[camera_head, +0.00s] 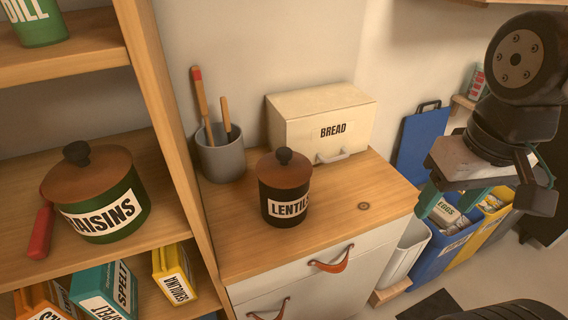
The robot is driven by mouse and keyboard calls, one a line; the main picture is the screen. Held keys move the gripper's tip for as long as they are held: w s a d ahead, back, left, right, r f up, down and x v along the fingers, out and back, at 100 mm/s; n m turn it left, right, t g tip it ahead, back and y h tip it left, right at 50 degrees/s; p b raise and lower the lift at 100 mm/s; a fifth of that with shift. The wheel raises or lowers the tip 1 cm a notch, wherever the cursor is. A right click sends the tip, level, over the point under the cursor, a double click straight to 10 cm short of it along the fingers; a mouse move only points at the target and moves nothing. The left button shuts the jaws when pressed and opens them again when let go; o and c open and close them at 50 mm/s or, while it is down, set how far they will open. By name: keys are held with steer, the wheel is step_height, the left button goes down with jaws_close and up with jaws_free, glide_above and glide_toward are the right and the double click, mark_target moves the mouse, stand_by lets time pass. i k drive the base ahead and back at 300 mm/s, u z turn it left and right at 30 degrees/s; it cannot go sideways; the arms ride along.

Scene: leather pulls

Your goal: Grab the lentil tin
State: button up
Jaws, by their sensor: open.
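The lentil tin (273,208) is a dark round tin with a white label reading "LENTILS", partly turned away. It has a brown lid with a black knob and stands upright on the wooden top (345,218) of a white cabinet. My gripper (449,207) is at the right, apart from the tin, with nothing between its greenish fingers. It is open.
A cream bread box (298,125) stands behind the tin, and a grey pot (220,158) with utensils stands behind left. Wooden shelves at left hold a raisins tin (118,226) and boxes. The cabinet top right of the tin is clear. Blue (436,262) and yellow bins stand at right.

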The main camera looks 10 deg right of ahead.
mark_target(279, 208)
steer(key=z, duration=1.8)
steer(key=k, duration=1.85)
steer(key=u, duration=1.65)
steer(key=i, duration=0.5)
steer(key=u, duration=0.05)
